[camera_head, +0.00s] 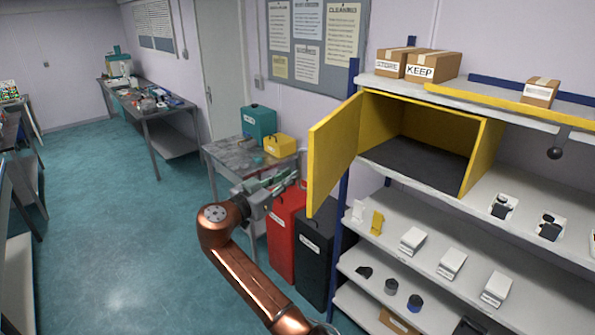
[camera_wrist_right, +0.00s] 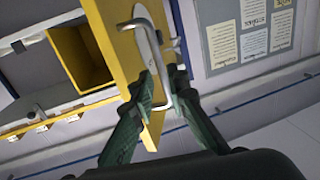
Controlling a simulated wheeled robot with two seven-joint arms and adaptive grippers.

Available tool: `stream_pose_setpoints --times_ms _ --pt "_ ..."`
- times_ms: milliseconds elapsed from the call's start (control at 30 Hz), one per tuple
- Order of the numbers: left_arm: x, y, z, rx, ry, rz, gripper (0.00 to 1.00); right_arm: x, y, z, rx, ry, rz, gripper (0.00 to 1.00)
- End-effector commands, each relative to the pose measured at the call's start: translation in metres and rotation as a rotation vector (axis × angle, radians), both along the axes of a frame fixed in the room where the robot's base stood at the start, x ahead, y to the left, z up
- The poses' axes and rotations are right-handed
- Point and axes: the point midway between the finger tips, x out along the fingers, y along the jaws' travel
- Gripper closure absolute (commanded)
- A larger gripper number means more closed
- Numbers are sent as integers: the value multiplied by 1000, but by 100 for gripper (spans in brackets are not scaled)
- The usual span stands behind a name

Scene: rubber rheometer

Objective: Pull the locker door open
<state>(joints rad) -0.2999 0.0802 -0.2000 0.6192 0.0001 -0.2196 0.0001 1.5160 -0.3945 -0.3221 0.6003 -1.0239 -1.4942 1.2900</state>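The yellow locker door (camera_head: 333,152) stands swung well open at the left side of the yellow locker (camera_head: 487,155), whose dark inside shows empty. My left gripper is not in view.
The locker sits on a shelf unit with boxes (camera_head: 433,67) above and small items (camera_head: 412,240) below. A red bin (camera_head: 285,235) and a black bin (camera_head: 313,262) stand below the door. A small table (camera_head: 235,157) is behind my gripper. Floor at left is clear.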

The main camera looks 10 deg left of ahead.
Motion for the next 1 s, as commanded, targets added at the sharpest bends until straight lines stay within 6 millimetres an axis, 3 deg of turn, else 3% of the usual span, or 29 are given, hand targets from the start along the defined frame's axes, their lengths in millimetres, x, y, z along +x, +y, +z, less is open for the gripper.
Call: stream_pose_setpoints --times_ms 100,333,700,800,867,933,1000 --pt "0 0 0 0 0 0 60 -22 13 1 -1 -4 1 85" --pt "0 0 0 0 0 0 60 -50 28 1 0 -2 -1 85" --pt "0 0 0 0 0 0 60 -56 32 0 -1 1 -1 85" --pt "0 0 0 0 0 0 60 -54 31 -3 -2 6 -1 91" --pt "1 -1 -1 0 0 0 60 -47 27 -14 -7 29 1 95" --pt "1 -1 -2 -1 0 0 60 -32 18 -42 -22 85 8 100" --pt "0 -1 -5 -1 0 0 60 -11 4 -86 -41 170 25 100"
